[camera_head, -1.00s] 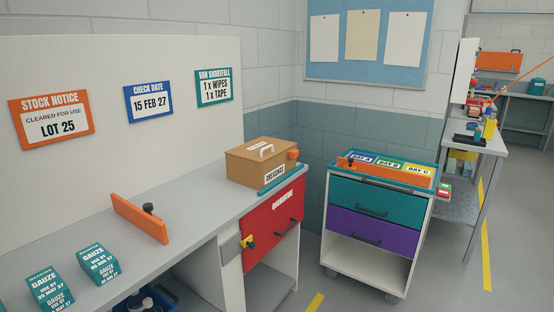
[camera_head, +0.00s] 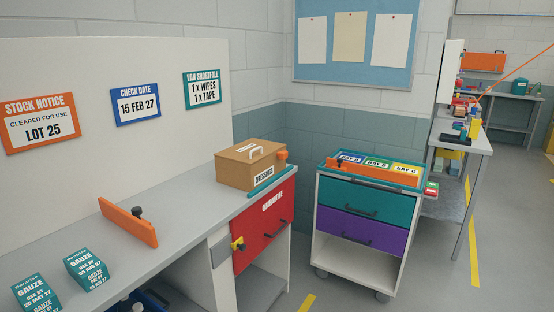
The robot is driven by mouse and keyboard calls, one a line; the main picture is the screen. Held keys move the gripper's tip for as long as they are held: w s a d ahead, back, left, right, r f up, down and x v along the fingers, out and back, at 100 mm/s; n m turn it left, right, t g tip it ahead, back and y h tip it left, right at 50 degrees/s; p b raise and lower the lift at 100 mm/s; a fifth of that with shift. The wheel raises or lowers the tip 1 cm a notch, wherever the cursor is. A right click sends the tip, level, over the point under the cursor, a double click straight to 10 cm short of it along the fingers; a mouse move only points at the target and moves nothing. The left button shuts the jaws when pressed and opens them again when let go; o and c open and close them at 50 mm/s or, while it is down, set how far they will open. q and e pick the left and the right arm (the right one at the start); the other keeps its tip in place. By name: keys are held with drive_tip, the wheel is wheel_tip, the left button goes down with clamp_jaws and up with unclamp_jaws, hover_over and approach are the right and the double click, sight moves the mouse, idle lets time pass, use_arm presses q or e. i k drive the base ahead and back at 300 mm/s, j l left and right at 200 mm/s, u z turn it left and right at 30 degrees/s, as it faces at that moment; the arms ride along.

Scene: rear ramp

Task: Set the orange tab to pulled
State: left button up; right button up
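A small orange tab (camera_head: 282,155) sticks out at the right end of a brown box (camera_head: 236,172) on the grey counter. The box has a white handle on its lid and a white label on its front. I cannot tell from here whether the tab is pulled or pushed in. Another orange piece, a long flat bar (camera_head: 126,224) with a black knob, stands on the counter further left. Neither of my grippers is in view.
Gauze boxes (camera_head: 88,268) stand at the counter's near left. Below the brown box is a red drawer front (camera_head: 262,236) with a yellow latch (camera_head: 238,244). A wheeled cart (camera_head: 322,250) with teal and purple drawers stands to the right. Open floor lies front right.

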sight(283, 155)
drive_tip(key=i+l, duration=0.5)
drive_tip(key=i+l+u, duration=0.15)
drive_tip(key=i+l, duration=0.3)
drive_tip(key=l, duration=0.15)
drive_tip(key=i+l, duration=0.45)
drive_tip(key=l, duration=0.2)
drive_tip(key=j+u, duration=0.05)
